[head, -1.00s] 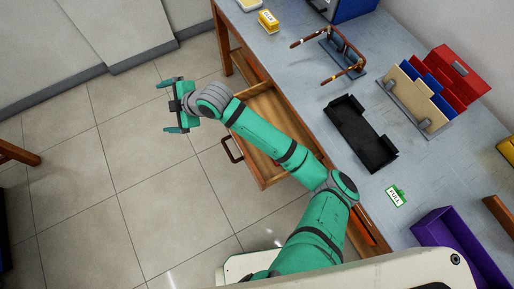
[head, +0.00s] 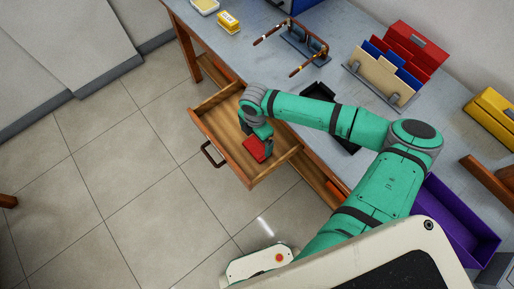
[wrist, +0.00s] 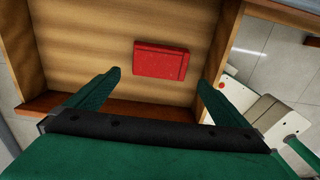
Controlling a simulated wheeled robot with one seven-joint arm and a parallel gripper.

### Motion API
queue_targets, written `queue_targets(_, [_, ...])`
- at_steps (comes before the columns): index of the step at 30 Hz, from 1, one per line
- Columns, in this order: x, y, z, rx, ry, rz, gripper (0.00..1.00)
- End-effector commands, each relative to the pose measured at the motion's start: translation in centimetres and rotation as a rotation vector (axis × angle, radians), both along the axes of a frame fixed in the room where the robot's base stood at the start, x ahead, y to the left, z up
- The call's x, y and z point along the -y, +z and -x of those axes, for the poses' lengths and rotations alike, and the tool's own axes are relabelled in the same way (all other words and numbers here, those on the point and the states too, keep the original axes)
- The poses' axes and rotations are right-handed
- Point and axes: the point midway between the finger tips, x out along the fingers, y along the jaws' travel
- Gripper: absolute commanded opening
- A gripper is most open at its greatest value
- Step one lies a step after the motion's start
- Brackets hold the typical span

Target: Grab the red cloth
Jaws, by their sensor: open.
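The red cloth (head: 254,149) is a small, flat, folded rectangle lying in the open wooden drawer (head: 207,109), near the drawer's front right part. It also shows in the wrist view (wrist: 161,60), lying flat on the drawer floor. My gripper (wrist: 158,85) is open and empty, with its two green fingers on either side below the cloth in the wrist picture, not touching it. In the head view my gripper (head: 262,134) points down over the drawer beside the cloth, partly hidden by my wrist.
On the desk stand eyeglasses on a holder (head: 306,46), a black tray (head: 318,91), a file rack (head: 385,82) and a purple bin (head: 455,222). The drawer's left part is clear.

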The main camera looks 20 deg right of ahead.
Motion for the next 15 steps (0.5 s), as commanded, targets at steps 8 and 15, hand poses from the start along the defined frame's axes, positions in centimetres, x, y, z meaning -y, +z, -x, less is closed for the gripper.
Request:
queue_targets(8, [0.0,-3.0,0.0,0.001,0.000,0.000,1.00])
queue_targets(15, [0.1,-5.4,0.0,0.000,-0.002,0.000,1.00])
